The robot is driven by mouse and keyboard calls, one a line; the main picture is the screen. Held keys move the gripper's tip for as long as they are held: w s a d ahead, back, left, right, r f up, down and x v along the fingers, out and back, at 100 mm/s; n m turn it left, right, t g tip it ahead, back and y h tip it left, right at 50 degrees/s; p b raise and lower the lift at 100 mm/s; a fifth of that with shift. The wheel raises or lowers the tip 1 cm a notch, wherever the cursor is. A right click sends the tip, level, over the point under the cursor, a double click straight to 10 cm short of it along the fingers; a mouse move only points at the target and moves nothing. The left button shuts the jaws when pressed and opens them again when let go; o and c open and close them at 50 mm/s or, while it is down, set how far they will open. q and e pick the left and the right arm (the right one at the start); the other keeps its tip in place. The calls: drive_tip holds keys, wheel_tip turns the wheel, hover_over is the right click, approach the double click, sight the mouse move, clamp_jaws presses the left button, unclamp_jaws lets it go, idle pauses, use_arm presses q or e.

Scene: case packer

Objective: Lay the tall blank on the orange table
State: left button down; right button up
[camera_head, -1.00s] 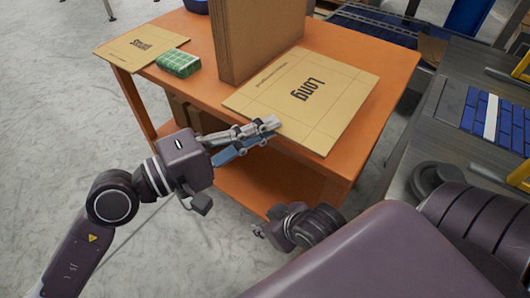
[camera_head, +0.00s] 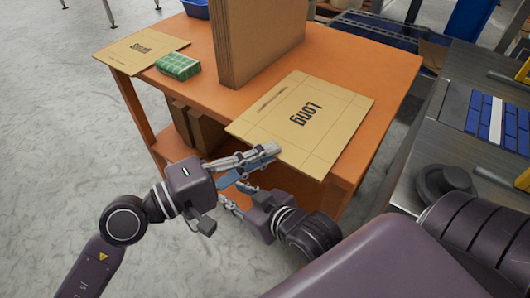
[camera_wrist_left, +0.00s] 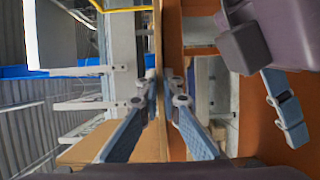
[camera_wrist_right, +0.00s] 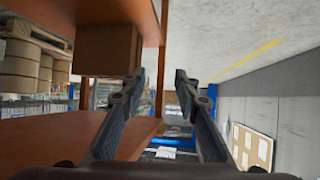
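A flat cardboard blank marked "Long" (camera_head: 318,112) lies on the orange table (camera_head: 385,75), its front corner at the near edge. A tall brown cardboard piece (camera_head: 262,35) stands upright behind it. A flat blank marked "Small" (camera_head: 135,47) lies at the left corner. No label reading "Tall" shows. My left gripper (camera_head: 268,162) is at the near edge of the "Long" blank. In the left wrist view its fingers (camera_wrist_left: 160,100) are apart, on either side of a thin cardboard edge; contact is unclear. My right gripper (camera_head: 228,200) is lower, beside the table front; its fingers (camera_wrist_right: 158,78) are open and empty.
A green patterned block (camera_head: 178,67) sits by the "Small" blank, and a blue bin (camera_head: 195,8) is at the back. Brown boxes (camera_head: 195,125) stand on the shelf below. A grey machine with blue segments (camera_head: 490,115) is at right. Floor at left is clear.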

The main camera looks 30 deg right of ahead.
use_arm(q)
drive_tip(key=c, duration=2.1)
unclamp_jaws()
